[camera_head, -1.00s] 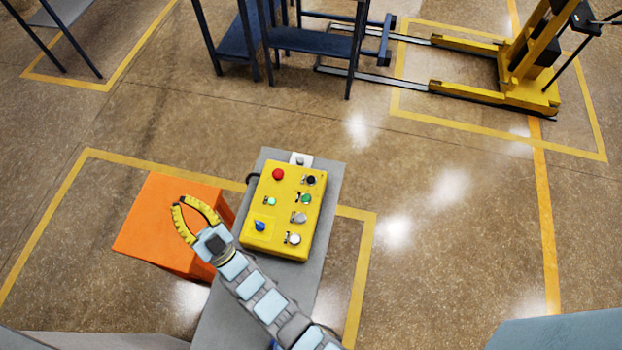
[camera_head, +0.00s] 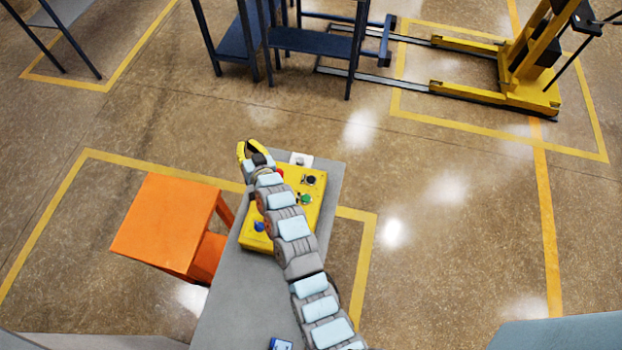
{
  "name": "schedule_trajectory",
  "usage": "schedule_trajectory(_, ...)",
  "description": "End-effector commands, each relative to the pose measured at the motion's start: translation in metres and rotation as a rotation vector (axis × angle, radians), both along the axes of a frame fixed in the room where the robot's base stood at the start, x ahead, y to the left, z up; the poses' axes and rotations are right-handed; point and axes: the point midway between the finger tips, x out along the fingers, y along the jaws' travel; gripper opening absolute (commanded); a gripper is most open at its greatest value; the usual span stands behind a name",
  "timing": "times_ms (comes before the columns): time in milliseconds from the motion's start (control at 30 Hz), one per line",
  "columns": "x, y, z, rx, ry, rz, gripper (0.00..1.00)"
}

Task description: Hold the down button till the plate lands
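The yellow control box (camera_head: 250,238) sits on a grey stand (camera_head: 232,290), partly covered by my arm. A black button (camera_head: 310,180) and a green button (camera_head: 305,199) show on its right side, a sliver of a red button (camera_head: 280,172) at the top, and a blue knob (camera_head: 259,226) at lower left. The lower right controls are hidden behind my arm. Labels are too small to read, so I cannot tell which is the down button. My gripper (camera_head: 249,149) is past the box's upper left edge, its yellow fingers foreshortened. No plate can be made out for certain.
An orange stool-like block (camera_head: 165,220) stands left of the stand. A yellow lift truck (camera_head: 520,80) with forks is at upper right. Dark blue tables (camera_head: 310,40) stand at the back. The floor between is clear.

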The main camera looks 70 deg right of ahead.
Motion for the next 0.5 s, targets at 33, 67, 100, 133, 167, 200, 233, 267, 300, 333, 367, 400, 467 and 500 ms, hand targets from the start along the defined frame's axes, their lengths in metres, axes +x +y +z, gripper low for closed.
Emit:
schedule_trajectory(33,-0.007,-0.011,-0.006,0.032,0.023,-0.008,0.0)
schedule_trajectory(67,-0.009,-0.016,-0.011,0.054,0.039,-0.009,0.0)
schedule_trajectory(100,-0.014,-0.022,-0.016,0.083,0.058,-0.01,0.0)
schedule_trajectory(133,-0.017,-0.026,-0.02,0.104,0.072,-0.011,0.0)
schedule_trajectory(167,-0.021,-0.03,-0.024,0.126,0.087,-0.01,0.0)
schedule_trajectory(200,-0.025,-0.036,-0.028,0.153,0.104,-0.011,0.0)
schedule_trajectory(233,-0.029,-0.039,-0.031,0.175,0.119,-0.009,0.0)
schedule_trajectory(267,-0.033,-0.043,-0.034,0.195,0.132,-0.008,0.0)
schedule_trajectory(300,-0.037,-0.047,-0.038,0.224,0.149,-0.006,0.0)
schedule_trajectory(333,-0.042,-0.05,-0.041,0.245,0.162,-0.003,0.0)
schedule_trajectory(367,-0.046,-0.052,-0.044,0.266,0.173,-0.001,0.0)
schedule_trajectory(400,-0.052,-0.055,-0.048,0.296,0.191,0.002,0.0)
schedule_trajectory(467,-0.061,-0.059,-0.054,0.339,0.217,0.008,0.0)
schedule_trajectory(500,-0.067,-0.062,-0.056,0.365,0.231,0.012,0.0)
